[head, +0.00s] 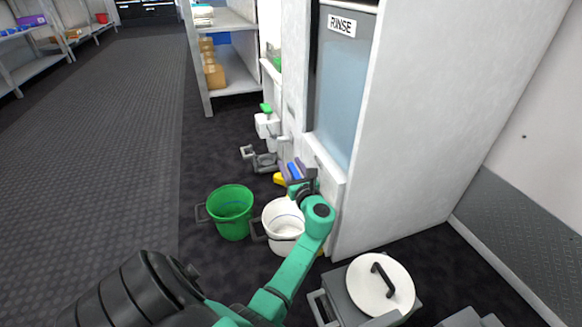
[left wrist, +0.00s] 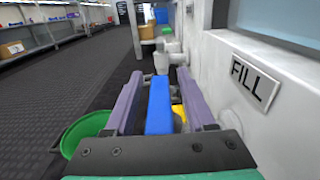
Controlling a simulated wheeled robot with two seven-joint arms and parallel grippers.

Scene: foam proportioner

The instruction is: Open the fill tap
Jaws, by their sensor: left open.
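The fill tap shows as a blue lever (left wrist: 159,104) in the left wrist view, beside a wall plate reading FILL (left wrist: 254,81). A small part of the blue lever (head: 294,171) also shows in the head view, low at the wall. My left gripper (head: 299,172) is at the lever. In the left wrist view its two purple-grey fingers (left wrist: 157,92) are open, one on each side of the lever, with a gap visible. The tap's body and the lever's near end are hidden by my gripper. My right gripper is in neither view.
A green bucket (head: 231,214) and a white bucket (head: 281,230) stand on the floor below. A yellow part (head: 279,179) shows beside my gripper. A white-lidded grey container (head: 381,287) stands at lower right. The white wall is close on the right; the floor at left is clear.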

